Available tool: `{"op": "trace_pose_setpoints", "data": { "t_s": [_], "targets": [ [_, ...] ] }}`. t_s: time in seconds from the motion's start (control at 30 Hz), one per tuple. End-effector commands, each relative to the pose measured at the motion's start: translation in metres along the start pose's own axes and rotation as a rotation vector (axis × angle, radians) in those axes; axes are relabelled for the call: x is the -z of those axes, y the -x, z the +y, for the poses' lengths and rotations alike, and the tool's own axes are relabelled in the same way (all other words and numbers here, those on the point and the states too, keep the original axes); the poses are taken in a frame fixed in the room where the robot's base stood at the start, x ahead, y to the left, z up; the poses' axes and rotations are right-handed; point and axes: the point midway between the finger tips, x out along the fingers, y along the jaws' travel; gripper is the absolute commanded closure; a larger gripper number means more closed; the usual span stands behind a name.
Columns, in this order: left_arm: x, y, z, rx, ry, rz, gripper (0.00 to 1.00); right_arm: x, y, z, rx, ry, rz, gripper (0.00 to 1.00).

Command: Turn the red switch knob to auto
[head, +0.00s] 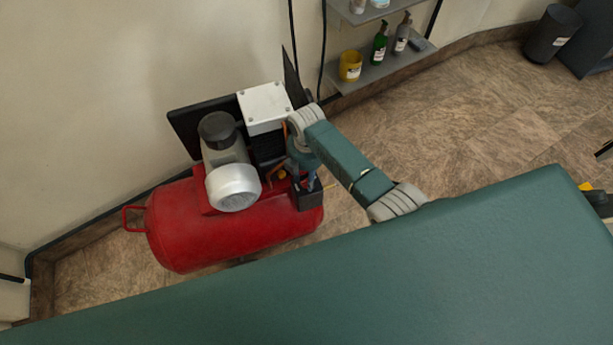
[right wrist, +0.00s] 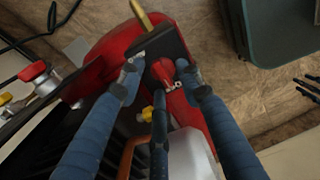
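The red switch knob (right wrist: 164,70) sits on a black switch box (right wrist: 152,42) in the right wrist view. My right gripper (right wrist: 160,76) has its fingers spread around the knob, with visible gaps at the sides; a middle finger reaches toward it from below. The markings around the knob are too small to read. In the head view the black switch box (head: 311,198) is at the right end of the red compressor tank (head: 180,225). My right gripper (head: 303,184) points down just over the box and hides the knob. My left gripper is in neither view.
The compressor's silver motor (head: 233,187) and white-topped block (head: 265,106) stand close left of my right gripper. A wall is behind. Shelves (head: 385,68) with bottles and a yellow cup are at the back. Tiled floor (head: 470,120) is open at the right.

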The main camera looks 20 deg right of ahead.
Motion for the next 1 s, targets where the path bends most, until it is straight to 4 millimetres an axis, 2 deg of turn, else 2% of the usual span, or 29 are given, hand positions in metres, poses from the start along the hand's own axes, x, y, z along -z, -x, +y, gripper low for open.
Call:
{"op": "trace_pose_setpoints", "data": {
  "t_s": [0.3, 0.47, 0.5, 0.77, 1.0],
  "targets": [
    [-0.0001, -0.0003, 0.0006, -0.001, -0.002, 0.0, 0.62, 0.0001, -0.0027, 0.0004, -0.001, 0.0, 0.0, 0.65],
    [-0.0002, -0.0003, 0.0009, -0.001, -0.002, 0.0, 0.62, 0.0001, -0.0025, 0.0004, -0.001, -0.001, 0.0, 0.96],
    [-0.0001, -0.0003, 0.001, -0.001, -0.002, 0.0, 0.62, 0.0001, -0.0025, 0.0004, -0.001, -0.001, 0.0, 1.0],
    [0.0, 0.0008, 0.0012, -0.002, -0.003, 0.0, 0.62, 0.0, -0.0021, 0.0003, -0.001, -0.01, 0.0, 1.0],
    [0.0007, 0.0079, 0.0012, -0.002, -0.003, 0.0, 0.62, -0.0002, -0.0007, -0.0001, 0.001, -0.095, 0.0, 1.0]
  ]
}}
